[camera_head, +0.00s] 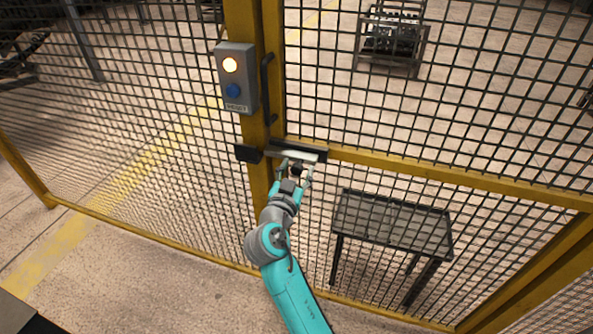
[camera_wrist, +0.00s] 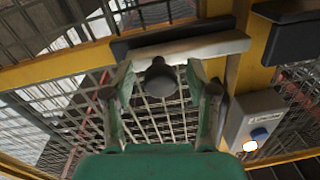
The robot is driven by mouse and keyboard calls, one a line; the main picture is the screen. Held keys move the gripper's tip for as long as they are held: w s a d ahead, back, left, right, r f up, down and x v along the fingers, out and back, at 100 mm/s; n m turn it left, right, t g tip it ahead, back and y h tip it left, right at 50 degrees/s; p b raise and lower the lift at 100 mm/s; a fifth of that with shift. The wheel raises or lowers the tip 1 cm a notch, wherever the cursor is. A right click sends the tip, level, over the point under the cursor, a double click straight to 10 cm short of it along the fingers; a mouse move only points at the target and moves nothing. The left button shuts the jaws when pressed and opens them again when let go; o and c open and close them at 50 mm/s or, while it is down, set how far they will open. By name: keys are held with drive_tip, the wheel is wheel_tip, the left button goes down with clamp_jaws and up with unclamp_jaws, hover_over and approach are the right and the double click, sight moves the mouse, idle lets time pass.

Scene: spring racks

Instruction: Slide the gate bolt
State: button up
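The gate bolt is a pale metal bar (camera_head: 290,155) lying against a dark backing plate on the yellow gate rail. In the wrist view the bar (camera_wrist: 205,46) runs across the top, with a round grey knob (camera_wrist: 160,78) standing out from it. A black keeper (camera_head: 248,153) sits on the post to the left; it is at upper right in the wrist view (camera_wrist: 288,28). The bar's end appears just short of it. My gripper (camera_head: 296,169) is at the bolt. In the wrist view its fingers (camera_wrist: 159,70) are open, one on each side of the knob, with visible gaps.
A grey control box (camera_head: 236,78) with a lit lamp and a blue button is on the post above the keeper. A dark handle (camera_head: 267,85) stands beside it. Mesh fence surrounds the gate. A grey table (camera_head: 392,222) stands behind the mesh.

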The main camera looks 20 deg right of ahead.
clamp_jaws()
drive_tip(key=w+a, duration=0.2)
drive_tip(key=a, duration=0.1)
drive_tip(key=shift+w+a, duration=0.15)
drive_tip(key=shift+w, duration=0.05)
drive_tip(key=shift+o, duration=0.3)
unclamp_jaws()
drive_tip(key=v, duration=1.2)
drive_tip(key=shift+f, duration=0.1)
